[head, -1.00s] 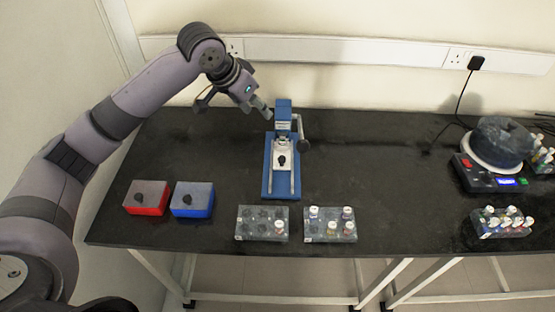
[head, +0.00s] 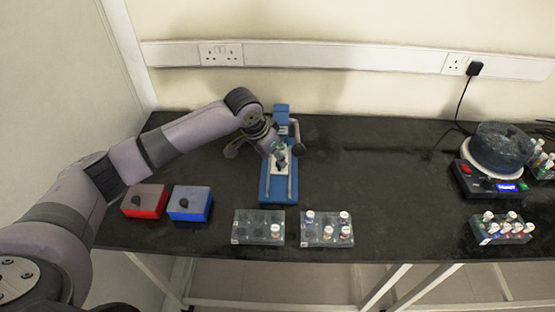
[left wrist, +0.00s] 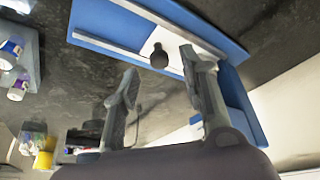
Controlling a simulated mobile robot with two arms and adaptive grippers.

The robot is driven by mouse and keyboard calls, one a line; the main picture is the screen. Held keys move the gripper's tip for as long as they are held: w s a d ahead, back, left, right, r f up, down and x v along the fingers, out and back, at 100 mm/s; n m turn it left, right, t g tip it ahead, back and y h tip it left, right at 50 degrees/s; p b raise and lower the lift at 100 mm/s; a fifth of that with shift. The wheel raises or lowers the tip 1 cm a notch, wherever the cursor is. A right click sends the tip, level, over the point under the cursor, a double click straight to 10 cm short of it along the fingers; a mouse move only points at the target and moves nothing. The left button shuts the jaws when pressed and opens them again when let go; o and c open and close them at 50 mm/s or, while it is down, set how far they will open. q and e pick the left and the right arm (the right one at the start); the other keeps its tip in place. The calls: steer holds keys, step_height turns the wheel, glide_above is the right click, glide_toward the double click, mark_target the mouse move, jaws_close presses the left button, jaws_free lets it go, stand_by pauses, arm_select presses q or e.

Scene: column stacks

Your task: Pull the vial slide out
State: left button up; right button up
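The blue press-like device (head: 266,188) stands on the black bench, with pale rails along its base. Its vial slide (left wrist: 176,60) is a light plate between the rails, with a dark round knob (left wrist: 159,57) on it. My left gripper (head: 281,157) is over the slide, pointing down at the knob, and hides much of both in the head view. In the left wrist view its two fingers (left wrist: 161,62) are apart, with the knob seen in the gap between their tips. I cannot tell whether they touch it. My right gripper is not in view.
A red box (head: 145,201) and a blue box (head: 190,203) stand left of the device. Two vial racks (head: 247,227) (head: 317,232) stand in front of it. Another vial rack (head: 503,229) and a scale (head: 488,184) are at the right. The bench between is clear.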

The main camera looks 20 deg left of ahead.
mark_target(277, 164)
arm_select(q)
steer(key=shift+x, duration=1.55)
jaws_close()
